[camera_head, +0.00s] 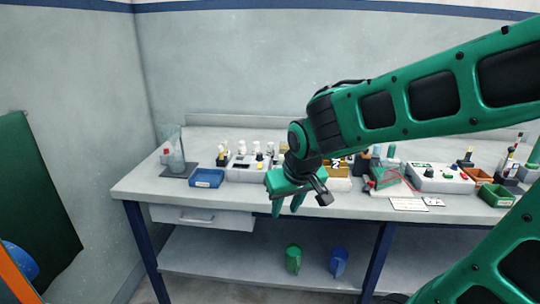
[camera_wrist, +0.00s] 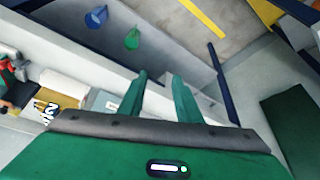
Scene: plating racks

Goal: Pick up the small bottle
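Several small bottles and vessels stand along the back of the bench. Small white-topped bottles (camera_head: 242,147) stand near a white box left of my gripper; I cannot tell which one is the task's small bottle. A clear flask (camera_head: 177,160) stands at the far left on a dark pad. Dark bottles (camera_head: 513,168) stand at the far right. My green gripper (camera_head: 287,207) hangs in front of the bench's front edge, fingers pointing down, apart from all bottles. In the wrist view my gripper (camera_wrist: 160,85) has its two fingers spread with nothing between them.
A green jug (camera_head: 293,259) and a blue jug (camera_head: 338,262) stand on the lower shelf. The bench's front left is clear.

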